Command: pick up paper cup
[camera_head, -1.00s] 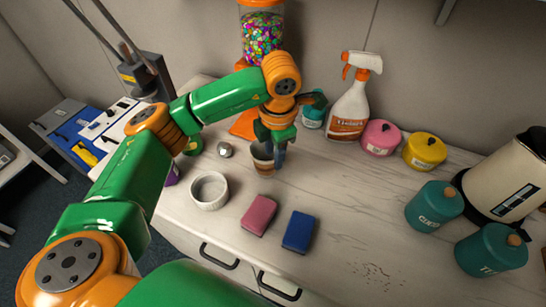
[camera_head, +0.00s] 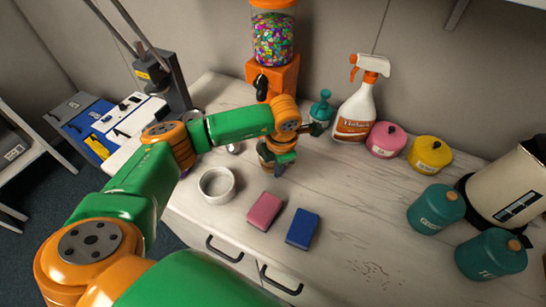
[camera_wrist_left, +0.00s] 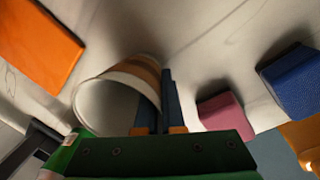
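The paper cup (camera_head: 265,152) is white with brown bands and stands on the counter, largely hidden behind my left gripper in the head view. In the left wrist view its open mouth (camera_wrist_left: 105,100) faces the camera. My left gripper (camera_head: 279,168) points down at the cup's right side. In the left wrist view its dark fingers (camera_wrist_left: 161,105) are close together, one inside the rim and one outside, with the cup's wall pinched between them. The cup's contact with the counter is hidden. My right gripper is not in view.
A white bowl (camera_head: 217,185), a pink sponge (camera_head: 265,210) and a blue sponge (camera_head: 302,228) lie in front. Behind stand an orange candy dispenser (camera_head: 273,75), a teal pump bottle (camera_head: 321,108) and a spray bottle (camera_head: 355,112). Canisters (camera_head: 436,209) stand right. The counter's middle right is clear.

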